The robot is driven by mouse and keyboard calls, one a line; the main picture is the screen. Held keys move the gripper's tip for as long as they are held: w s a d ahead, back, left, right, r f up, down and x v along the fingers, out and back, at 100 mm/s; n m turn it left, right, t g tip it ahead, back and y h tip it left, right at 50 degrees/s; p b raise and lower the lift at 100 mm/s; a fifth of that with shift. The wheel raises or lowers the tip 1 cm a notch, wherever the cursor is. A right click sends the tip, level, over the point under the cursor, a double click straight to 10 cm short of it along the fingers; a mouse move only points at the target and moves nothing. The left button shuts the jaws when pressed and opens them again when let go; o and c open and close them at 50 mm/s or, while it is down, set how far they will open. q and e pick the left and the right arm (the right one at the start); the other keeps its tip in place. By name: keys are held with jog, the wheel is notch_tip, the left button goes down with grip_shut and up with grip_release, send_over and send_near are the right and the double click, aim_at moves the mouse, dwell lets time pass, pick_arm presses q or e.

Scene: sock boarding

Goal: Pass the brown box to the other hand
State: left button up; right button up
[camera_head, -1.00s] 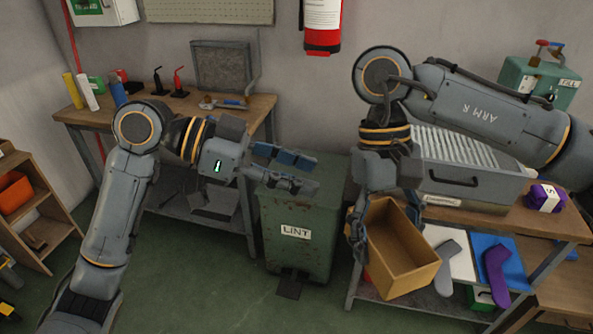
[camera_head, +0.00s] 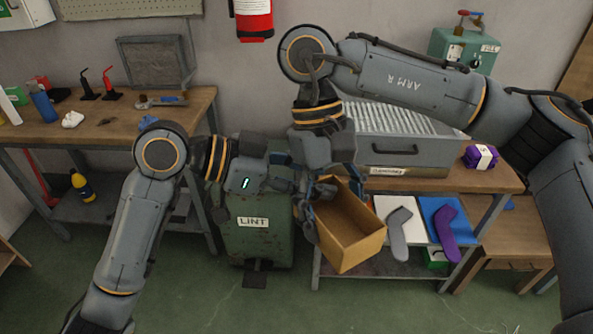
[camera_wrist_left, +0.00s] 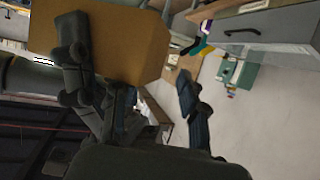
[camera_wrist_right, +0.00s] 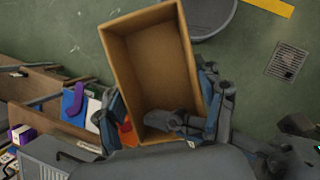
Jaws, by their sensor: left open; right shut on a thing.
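The brown box (camera_head: 350,240) is an open-topped, empty-looking box hanging tilted in front of the shelf table. My right gripper (camera_head: 322,205) is shut on its upper left part. The box's inside shows in the right wrist view (camera_wrist_right: 150,70), with right-gripper fingers at its sides. My left gripper (camera_head: 298,186) is open and close beside the box's upper left edge. A grey finger overlaps the box's opening in the right wrist view. The box's outer face fills the upper left of the left wrist view (camera_wrist_left: 140,40). Overlapping fingers hide whether the left one touches the box.
A green lint bin (camera_head: 258,240) stands behind and below my left gripper. The right table (camera_head: 485,184) carries a grey drawer unit (camera_head: 410,150) and a purple bundle (camera_head: 482,158). Grey (camera_head: 398,232) and purple (camera_head: 446,228) socks lie below it. The left workbench (camera_head: 110,135) holds tools.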

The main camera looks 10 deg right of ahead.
pick_arm(q)
jog(key=shift+d, duration=0.1)
jog(key=shift+w, duration=0.1)
grip_shut()
pick_arm(e)
jog(key=o, duration=1.2)
pick_arm(q)
jog(key=shift+f, duration=0.1)
pick_arm(e)
jog(key=shift+d, duration=0.1)
